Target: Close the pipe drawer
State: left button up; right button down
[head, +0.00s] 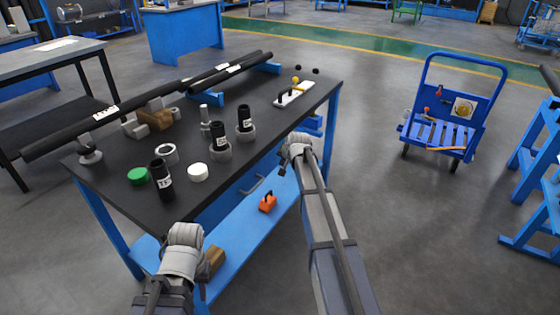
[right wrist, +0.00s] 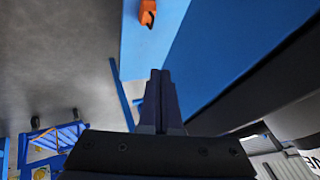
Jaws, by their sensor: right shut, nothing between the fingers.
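A blue drawer front (head: 230,204) with a grey bar handle (head: 252,185) shows under the black-topped table's near edge, partly hidden by my arms. I cannot tell how far the drawer stands out. My right gripper (right wrist: 160,75) is shut and empty in the right wrist view, with a blue panel (right wrist: 235,55) beside it to the right. In the head view its fingers are hidden behind my right wrist, by the table's near right side. My left arm's wrist shows at the lower left near the table's front corner, its fingers hidden.
The table (head: 125,197) carries long black pipes (head: 75,130), short upright black pipes, rings and a green cap (head: 137,175). An orange object (head: 267,203) rests on the light blue lower shelf (head: 255,228). A blue cart (head: 440,120) stands right; the floor between is clear.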

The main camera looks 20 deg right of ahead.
jog(key=p+v, duration=0.8)
jog(key=v, duration=0.2)
jog(key=shift+s+d, duration=0.25)
jog(key=shift+s, duration=0.05)
jog(key=shift+a, duration=0.1)
jog(key=s+a+r+n+g+p, duration=0.2)
jog(key=s+a+n+g+p, duration=0.3)
jog(key=s+a, duration=1.1)
jog(key=s+a+r+n+g+p, duration=0.1)
jog(key=s+a+n, duration=0.3)
jog(key=s, duration=0.4)
jog(key=s+a+r+n+g+h+p, duration=0.1)
jog(key=s+a+r+n+p, duration=0.1)
jog(key=s+a, duration=0.4)
jog(key=shift+s+a+r+n+g+p, duration=0.15)
jog(key=shift+s+r+n+g+p, duration=0.2)
jog(key=shift+s+n+p, duration=0.7)
jog(key=shift+s+f, duration=0.1)
